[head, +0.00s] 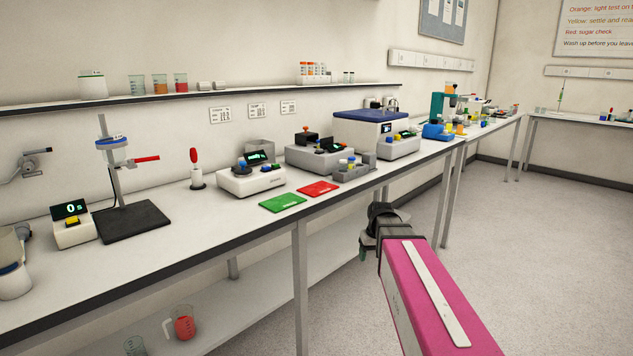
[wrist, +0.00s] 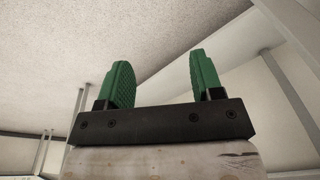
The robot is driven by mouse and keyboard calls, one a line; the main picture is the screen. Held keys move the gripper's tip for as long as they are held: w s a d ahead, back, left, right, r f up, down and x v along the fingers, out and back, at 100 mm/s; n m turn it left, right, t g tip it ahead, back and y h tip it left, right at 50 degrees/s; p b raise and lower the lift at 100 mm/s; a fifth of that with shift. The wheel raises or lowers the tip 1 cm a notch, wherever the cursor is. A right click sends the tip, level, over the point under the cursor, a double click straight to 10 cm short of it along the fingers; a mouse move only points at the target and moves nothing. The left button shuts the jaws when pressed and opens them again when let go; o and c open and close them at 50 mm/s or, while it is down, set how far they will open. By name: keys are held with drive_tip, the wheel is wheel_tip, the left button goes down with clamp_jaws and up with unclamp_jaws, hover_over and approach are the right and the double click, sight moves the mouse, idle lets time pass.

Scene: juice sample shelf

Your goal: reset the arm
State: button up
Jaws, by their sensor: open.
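My arm, with a pink and grey link, reaches out from the lower right in the head view. My gripper (head: 364,252) is at its far end, in front of the bench edge and below the bench top, over the floor side. In the wrist view my gripper (wrist: 160,82) shows two green ribbed fingers spread apart on a black bar. Nothing is between the fingers. In the head view the fingers are mostly hidden behind the wrist.
The long lab bench (head: 200,222) runs along the wall with instruments, a green mat (head: 283,203) and a red mat (head: 318,189). A lower shelf (head: 230,300) holds a jug of red liquid (head: 184,324). The floor (head: 500,250) to the right is clear.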

drive_tip(key=s+f+m+g, duration=0.1)
drive_tip(key=s+f+m, duration=0.1)
drive_tip(key=s+f, duration=1)
drive_tip(key=shift+s+a+f+h, duration=0.15)
drive_tip(key=shift+s+h, duration=0.25)
drive_tip(key=shift+s, duration=0.65)
drive_tip(key=shift+c, duration=0.2)
